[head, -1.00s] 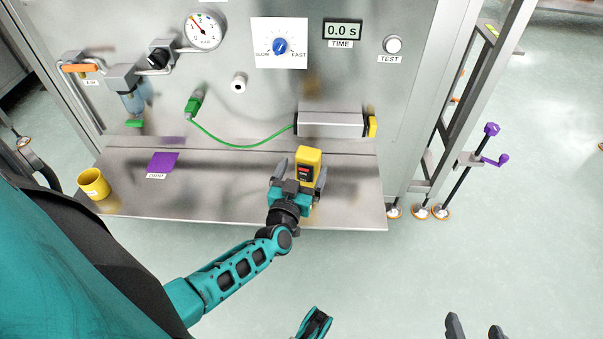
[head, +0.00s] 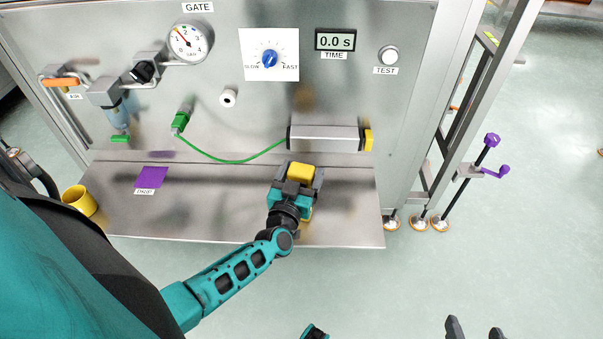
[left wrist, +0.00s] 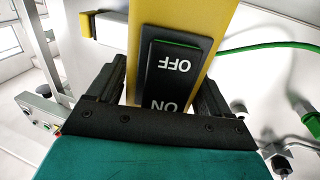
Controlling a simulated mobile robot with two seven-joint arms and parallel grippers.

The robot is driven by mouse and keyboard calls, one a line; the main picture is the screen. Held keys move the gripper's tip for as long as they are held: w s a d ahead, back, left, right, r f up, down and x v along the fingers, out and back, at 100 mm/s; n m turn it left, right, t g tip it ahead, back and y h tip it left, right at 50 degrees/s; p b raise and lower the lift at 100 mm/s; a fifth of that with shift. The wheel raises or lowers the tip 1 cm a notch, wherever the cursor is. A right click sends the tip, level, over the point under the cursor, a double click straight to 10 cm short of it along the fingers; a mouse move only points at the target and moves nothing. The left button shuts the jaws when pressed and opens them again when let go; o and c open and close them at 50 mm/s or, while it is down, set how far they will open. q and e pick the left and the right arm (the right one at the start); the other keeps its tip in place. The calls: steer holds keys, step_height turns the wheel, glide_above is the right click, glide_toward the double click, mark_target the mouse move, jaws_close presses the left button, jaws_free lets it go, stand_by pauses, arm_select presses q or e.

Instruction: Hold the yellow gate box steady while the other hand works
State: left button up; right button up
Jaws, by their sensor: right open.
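In the left wrist view the yellow box (left wrist: 210,20) fills the middle, with a black ON/OFF rocker switch (left wrist: 170,75) facing me. My left gripper (head: 298,180) has one finger on each side of the box; I cannot tell whether both fingers press on it. My right gripper (head: 476,328) is open and empty at the bottom right, over the floor and well away from the box.
Behind stand a metal block (head: 325,139) with a green cable (head: 235,161), a dial (head: 269,58), a TIME display (head: 335,40) and a TEST button (head: 388,56). The shelf's right part is clear.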

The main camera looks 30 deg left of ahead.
arm_select(q)
steer(key=c, duration=0.9)
steer(key=o, duration=1.3)
steer(key=v, duration=0.7)
steer(key=shift+s, duration=0.25)
steer(key=shift+d, duration=0.1)
